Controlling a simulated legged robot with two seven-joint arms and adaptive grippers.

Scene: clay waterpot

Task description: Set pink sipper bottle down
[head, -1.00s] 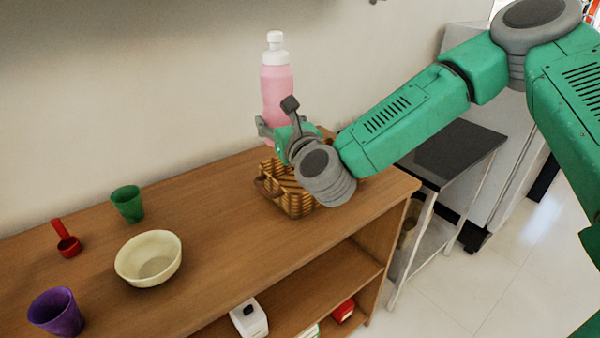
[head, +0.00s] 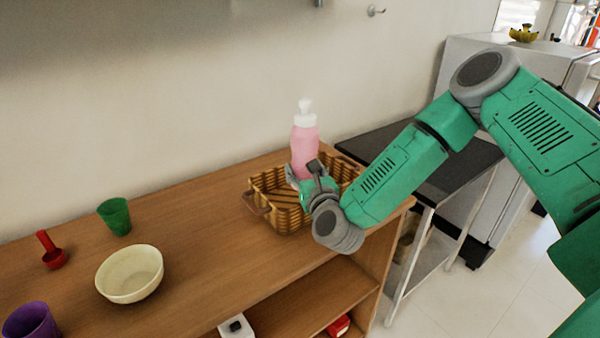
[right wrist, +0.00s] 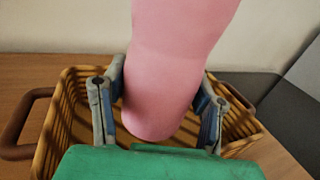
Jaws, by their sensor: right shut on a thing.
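The pink sipper bottle (head: 305,146) with a white cap stands upright in my right gripper (head: 304,178) in the head view. In the right wrist view the pink bottle (right wrist: 172,70) sits between the two fingers of my right gripper (right wrist: 160,105), which is shut on it. The bottle is over the wicker basket (head: 262,188), and the basket's rim (right wrist: 52,125) shows around it in the wrist view. I cannot tell whether the bottle's base touches the basket floor. My left gripper is not in view.
On the wooden shelf top (head: 205,205) stand a cream bowl (head: 130,275), a green cup (head: 115,216), a red scoop (head: 52,252) and a purple cup (head: 32,322). A dark-topped table (head: 370,143) is beyond the shelf's right end. The wood left of the basket is clear.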

